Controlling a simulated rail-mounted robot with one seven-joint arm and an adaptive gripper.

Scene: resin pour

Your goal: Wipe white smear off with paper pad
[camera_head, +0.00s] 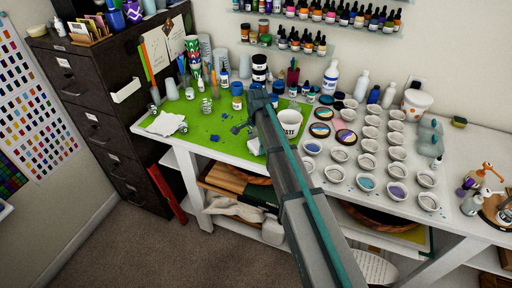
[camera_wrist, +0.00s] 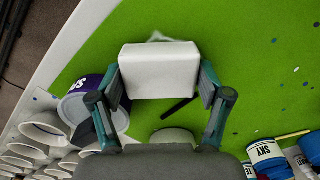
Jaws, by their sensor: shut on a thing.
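My gripper (camera_wrist: 160,84) is shut on a white paper pad (camera_wrist: 159,62), one finger on each side of it, in the wrist view. The pad is over the green mat (camera_wrist: 225,35). A thin whitish patch, likely the smear (camera_wrist: 157,37), shows just past the pad's far edge; the pad hides the rest. I cannot tell whether the pad touches the mat. In the head view the green mat (camera_head: 212,135) lies at the left of the white table, and my arm hides most of the gripper.
A waste cup (camera_head: 290,122) stands right of my arm; its purple-labelled side (camera_wrist: 90,100) is close by my gripper in the wrist view. A dark stick (camera_wrist: 180,107) lies on the mat. Rows of small cups (camera_head: 368,162) fill the right. A crumpled white cloth (camera_head: 165,124) lies left.

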